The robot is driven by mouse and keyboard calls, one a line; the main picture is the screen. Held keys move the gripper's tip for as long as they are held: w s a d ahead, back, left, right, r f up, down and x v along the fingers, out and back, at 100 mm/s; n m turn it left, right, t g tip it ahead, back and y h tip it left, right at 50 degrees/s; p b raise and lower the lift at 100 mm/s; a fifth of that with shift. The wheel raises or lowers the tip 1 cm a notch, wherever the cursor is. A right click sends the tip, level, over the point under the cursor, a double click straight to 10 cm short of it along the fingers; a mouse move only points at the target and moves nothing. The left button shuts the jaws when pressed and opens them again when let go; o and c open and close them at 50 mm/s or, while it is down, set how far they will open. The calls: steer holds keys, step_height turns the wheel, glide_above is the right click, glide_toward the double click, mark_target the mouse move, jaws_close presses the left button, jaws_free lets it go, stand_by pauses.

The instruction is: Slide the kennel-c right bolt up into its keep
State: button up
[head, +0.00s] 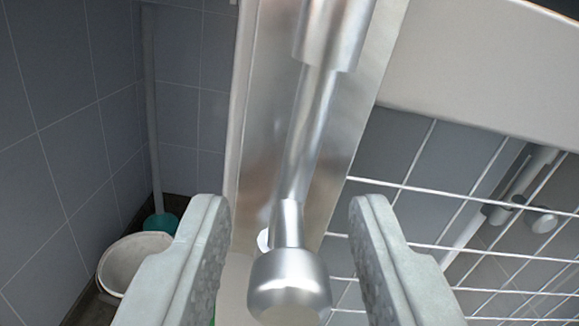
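A silver bolt (308,140) lies along a metal backplate (258,120) on a pale door frame in the head view. Its upper part runs into a wider metal sleeve (334,35) at the top. Its lower end is a rounded knob (289,286). My gripper (290,215) is open, with one grey finger to the left of the knob and one to the right. Gaps show between the knob and both fingers. I cannot tell which kennel this is, and no label shows.
A white wire grid (430,190) fills the right side below a pale panel (480,60). Behind it, a grey pipe-like fitting (515,195) shows. A white bucket (130,262) and a teal object (160,223) stand at lower left by the tiled wall (70,120).

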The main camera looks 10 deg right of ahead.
mark_target(312, 117)
steer(key=shift+w, duration=0.5)
jaws_close()
steer(key=shift+r, duration=1.8)
jaws_free()
steer(key=shift+s, duration=0.1)
steer(key=s, duration=1.7)
steer(key=shift+s, duration=0.1)
